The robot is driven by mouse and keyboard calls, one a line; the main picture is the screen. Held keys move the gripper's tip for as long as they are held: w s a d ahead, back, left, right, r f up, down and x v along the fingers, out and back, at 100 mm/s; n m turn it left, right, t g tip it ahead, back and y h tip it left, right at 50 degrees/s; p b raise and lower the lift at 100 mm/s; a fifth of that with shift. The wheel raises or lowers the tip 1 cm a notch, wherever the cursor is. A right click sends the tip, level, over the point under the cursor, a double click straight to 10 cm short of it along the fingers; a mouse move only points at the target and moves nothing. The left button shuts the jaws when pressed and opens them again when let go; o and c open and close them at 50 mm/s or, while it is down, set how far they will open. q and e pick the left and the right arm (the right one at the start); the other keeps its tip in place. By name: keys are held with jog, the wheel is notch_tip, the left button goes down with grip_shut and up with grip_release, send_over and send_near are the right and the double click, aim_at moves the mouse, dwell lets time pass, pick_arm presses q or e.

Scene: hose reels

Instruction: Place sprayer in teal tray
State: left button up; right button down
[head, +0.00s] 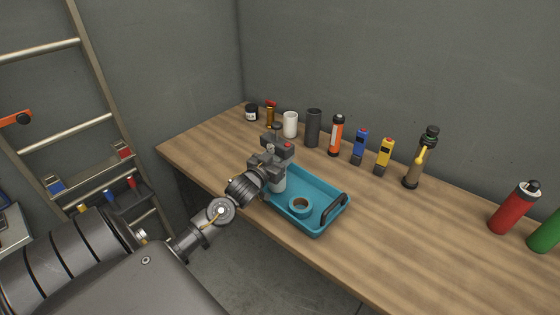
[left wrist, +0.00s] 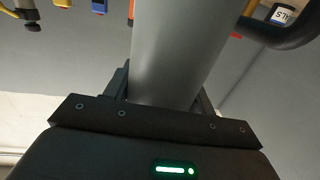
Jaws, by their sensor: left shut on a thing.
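My left gripper (head: 272,160) is shut around a grey cylinder that I take to be the sprayer (head: 279,184). In the left wrist view the sprayer's plain grey body (left wrist: 180,50) stands between the fingers. The sprayer is roughly upright, its lower end over the left end of the teal tray (head: 316,231). I cannot tell whether its base touches the tray floor. Its top is mostly hidden by the gripper. The tray lies on the bench with a dark handle at its right end and a teal ring (head: 300,207) inside. My right gripper is not in view.
Along the bench's back stand a white cup (head: 290,125), a dark cylinder (head: 313,128), an orange tube (head: 336,136), blue and yellow tools, and a bronze bottle (head: 413,173) with a yellow part. A red canister (head: 508,212) stands right. The wooden bench (head: 400,250) is clear right of the tray.

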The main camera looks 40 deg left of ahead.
pick_arm(q)
notch_tip(320, 180, down, 2)
jog(key=shift+p, duration=0.35)
jog(key=shift+f, duration=0.2)
jog(key=shift+f, duration=0.2)
jog(key=o, duration=1.3)
jog(key=shift+d, duration=0.1)
jog(key=shift+c, duration=0.2)
